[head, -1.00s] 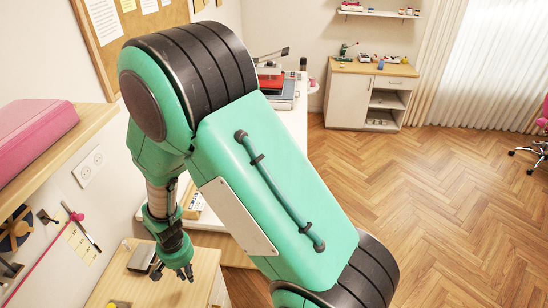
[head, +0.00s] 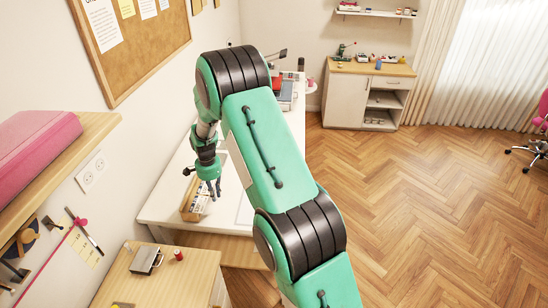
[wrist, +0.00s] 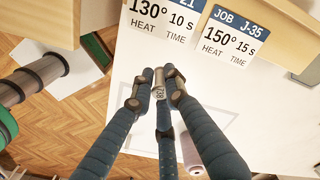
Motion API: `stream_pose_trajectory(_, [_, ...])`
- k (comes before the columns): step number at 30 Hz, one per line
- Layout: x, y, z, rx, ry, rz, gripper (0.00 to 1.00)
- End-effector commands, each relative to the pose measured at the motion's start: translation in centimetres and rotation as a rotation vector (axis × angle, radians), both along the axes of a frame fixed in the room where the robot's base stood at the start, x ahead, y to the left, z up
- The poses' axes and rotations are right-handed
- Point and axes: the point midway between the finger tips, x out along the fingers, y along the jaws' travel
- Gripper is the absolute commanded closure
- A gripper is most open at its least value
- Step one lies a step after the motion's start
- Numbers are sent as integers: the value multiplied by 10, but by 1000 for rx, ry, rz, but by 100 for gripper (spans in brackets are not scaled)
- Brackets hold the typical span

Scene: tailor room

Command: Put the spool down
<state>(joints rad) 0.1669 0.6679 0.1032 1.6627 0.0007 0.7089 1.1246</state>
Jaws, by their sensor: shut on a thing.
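A small red spool (head: 178,255) stands on the wooden cabinet top (head: 195,268) at the lower left, apart from my gripper. A pinkish roll (wrist: 190,155) shows beyond the fingers.
A rectangular outline marks the white surface below the fingers. A grey metal thing (head: 146,260) is beside the red spool. Red and dark items stand at the table's far end.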

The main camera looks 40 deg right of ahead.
Motion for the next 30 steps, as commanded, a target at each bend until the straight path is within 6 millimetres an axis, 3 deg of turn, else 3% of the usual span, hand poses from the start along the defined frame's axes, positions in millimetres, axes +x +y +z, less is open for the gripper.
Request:
stream_pose_trajectory(1, [9, -20, 2, -1, -1, -48, 94])
stream_pose_trajectory(9, [39, -120, 11, 0, -1, -297, 94])
stream_pose_trajectory(18, [52, -224, 18, 0, -1, -547, 94])
stream_pose_trajectory(24, [52, -263, 21, -1, -1, -639, 94])
stream_pose_trajectory(30, [52, -274, 20, 0, 1, -665, 94])
